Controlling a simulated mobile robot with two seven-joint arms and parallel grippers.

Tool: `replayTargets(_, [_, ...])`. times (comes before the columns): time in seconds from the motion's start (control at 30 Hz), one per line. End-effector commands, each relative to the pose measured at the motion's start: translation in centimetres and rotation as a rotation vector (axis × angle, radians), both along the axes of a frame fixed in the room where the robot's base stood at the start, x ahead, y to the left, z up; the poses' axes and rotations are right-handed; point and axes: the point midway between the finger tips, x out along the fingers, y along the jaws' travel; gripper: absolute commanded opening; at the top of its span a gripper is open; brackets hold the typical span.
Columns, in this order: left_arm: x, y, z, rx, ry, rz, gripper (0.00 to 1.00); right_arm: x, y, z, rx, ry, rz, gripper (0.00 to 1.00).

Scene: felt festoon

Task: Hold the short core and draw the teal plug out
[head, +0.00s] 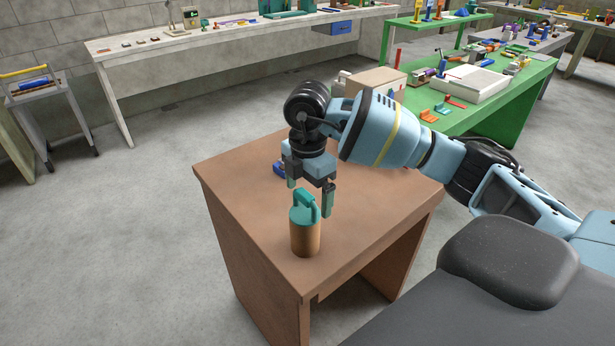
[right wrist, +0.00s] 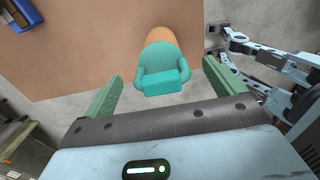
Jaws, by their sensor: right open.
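The short core (head: 306,240) is a brown cylinder standing upright near the front corner of the brown table. The teal plug (head: 301,214), with a raised handle, sits in its top. In the right wrist view, the plug (right wrist: 160,68) lies between the two green fingers, and a little of the core (right wrist: 160,34) shows beyond it. My right gripper (head: 310,188) is open and empty, pointing down just behind and above the plug. One finger is close to the right of the handle; I cannot tell whether it touches. My left gripper is not visible.
A blue object (head: 279,168) lies on the brown table (head: 240,185) behind my right gripper. The table's left side is bare. A green bench (head: 510,115) with a cardboard box (head: 372,80), a white tray and small parts stands behind on the right. A long white bench (head: 235,45) lines the wall.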

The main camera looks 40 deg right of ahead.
Motion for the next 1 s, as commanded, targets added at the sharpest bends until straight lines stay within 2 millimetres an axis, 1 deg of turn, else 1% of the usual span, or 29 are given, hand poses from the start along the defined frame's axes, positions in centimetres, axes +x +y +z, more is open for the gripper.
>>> replayTargets(0.03, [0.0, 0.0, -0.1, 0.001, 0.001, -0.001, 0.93, -0.1, 0.0, -0.8, 0.0, 0.003, 0.0, 0.94])
replayTargets(0.1, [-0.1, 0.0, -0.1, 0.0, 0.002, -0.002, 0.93, -0.1, 0.0, -1.6, 0.0, 0.003, 0.001, 0.94])
replayTargets(0.2, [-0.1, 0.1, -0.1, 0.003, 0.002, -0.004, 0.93, 0.0, 0.0, -2.3, 0.0, 0.001, 0.001, 0.94])
replayTargets(0.37, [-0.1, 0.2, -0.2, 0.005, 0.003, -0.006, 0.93, 0.0, 0.0, -2.9, 0.001, -0.001, 0.001, 0.94])
replayTargets(0.6, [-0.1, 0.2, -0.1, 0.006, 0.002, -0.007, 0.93, 0.0, 0.0, -2.9, 0.001, -0.001, 0.001, 0.94])
replayTargets(0.97, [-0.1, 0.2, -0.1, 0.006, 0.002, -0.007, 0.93, 0.0, 0.0, -2.9, 0.001, -0.001, 0.001, 0.47])
replayTargets(1.0, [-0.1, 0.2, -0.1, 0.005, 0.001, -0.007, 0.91, 0.0, 0.0, -2.9, 0.001, -0.001, 0.001, 0.45])
